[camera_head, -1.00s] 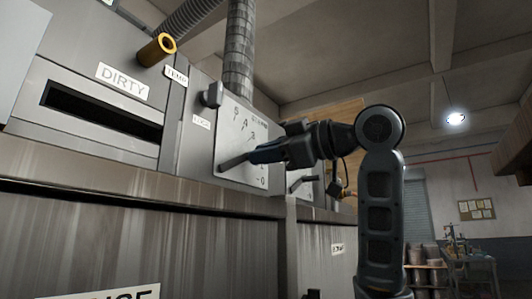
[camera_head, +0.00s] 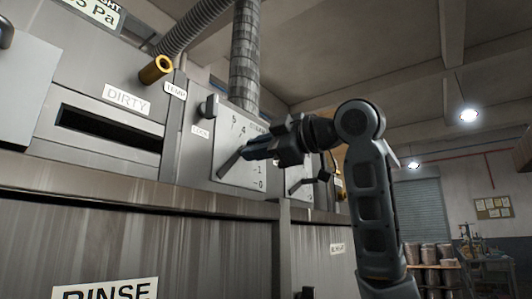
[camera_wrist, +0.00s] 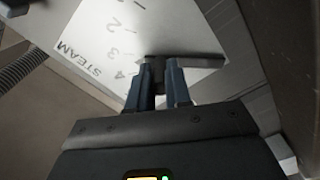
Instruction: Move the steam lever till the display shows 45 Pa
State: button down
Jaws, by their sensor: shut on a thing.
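The steam lever (camera_head: 230,163) is a dark bar on a light scale panel (camera_head: 222,137), slanting up to the right. My gripper (camera_head: 247,153) reaches in from the right and is shut on its upper end. In the wrist view, both fingers (camera_wrist: 160,76) close on the lever (camera_wrist: 195,61), and the word STEAM and numbers show on the panel (camera_wrist: 110,25). The numbers by the lever's tip are partly covered by my gripper in the head view. The display (camera_head: 92,12) is cut off at the top left; "5 Pa" is readable, but its leading digit is unclear.
A yellow-ended knob (camera_head: 156,69) sticks out above the slot labelled DIRTY (camera_head: 110,132). A dark knob (camera_head: 209,107) stands above the scale panel. A second lever (camera_head: 300,183) is close behind my gripper on the right. A ledge (camera_head: 120,200) runs below the panels.

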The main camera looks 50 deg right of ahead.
jog(key=shift+a+r+n, duration=0.25)
jog(key=shift+a+n, duration=0.2)
jog(key=shift+n, duration=0.3)
jog(key=shift+a+r+n, duration=0.25)
jog(key=shift+a+n, duration=0.15)
jog(key=shift+n, duration=0.35)
jog(key=c, duration=1.1)
grip_release()
jog(key=shift+o, duration=0.2)
jog(key=s+b, duration=0.2)
jog(key=s, duration=0.6)
jog(key=shift+d, duration=0.15)
